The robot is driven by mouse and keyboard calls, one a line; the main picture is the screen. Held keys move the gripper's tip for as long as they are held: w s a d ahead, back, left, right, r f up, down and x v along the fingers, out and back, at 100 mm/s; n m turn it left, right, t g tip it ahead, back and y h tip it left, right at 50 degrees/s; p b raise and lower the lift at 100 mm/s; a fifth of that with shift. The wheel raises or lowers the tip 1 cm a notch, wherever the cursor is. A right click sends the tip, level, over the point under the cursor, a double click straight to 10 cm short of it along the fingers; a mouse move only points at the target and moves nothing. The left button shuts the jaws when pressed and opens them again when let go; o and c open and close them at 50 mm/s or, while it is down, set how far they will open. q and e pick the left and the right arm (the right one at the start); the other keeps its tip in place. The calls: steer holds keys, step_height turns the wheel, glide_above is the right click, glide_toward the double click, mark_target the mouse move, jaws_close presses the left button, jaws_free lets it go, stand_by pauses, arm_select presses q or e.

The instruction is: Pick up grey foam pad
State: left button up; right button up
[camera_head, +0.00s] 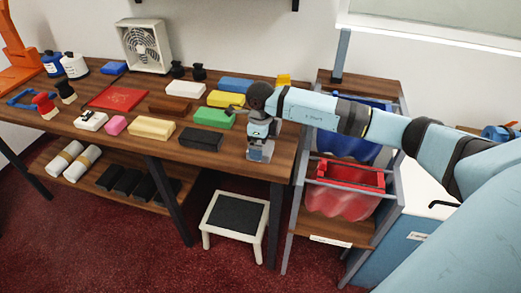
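A dark grey foam pad (200,139) lies flat near the front edge of the wooden counter, in front of a green block (213,118). My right arm comes in from the right, and its gripper (260,152) hangs down at the counter's front right corner. It is to the right of the grey pad and apart from it. The fingers are too small to make out, so I cannot tell whether they are open or shut. The pad shows uncovered. My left gripper is not in view.
Yellow (225,99), blue (236,84), cream (151,128) and brown (170,105) blocks lie around the pad. A fan (145,45) stands at the back. A rack with a red bin (345,176) stands right of the counter. A step stool (235,213) is on the floor below.

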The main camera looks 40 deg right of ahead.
step_height(320, 180, down, 2)
steer(key=shift+f, duration=0.15)
steer(key=c, duration=0.8)
steer(key=shift+r, duration=0.2)
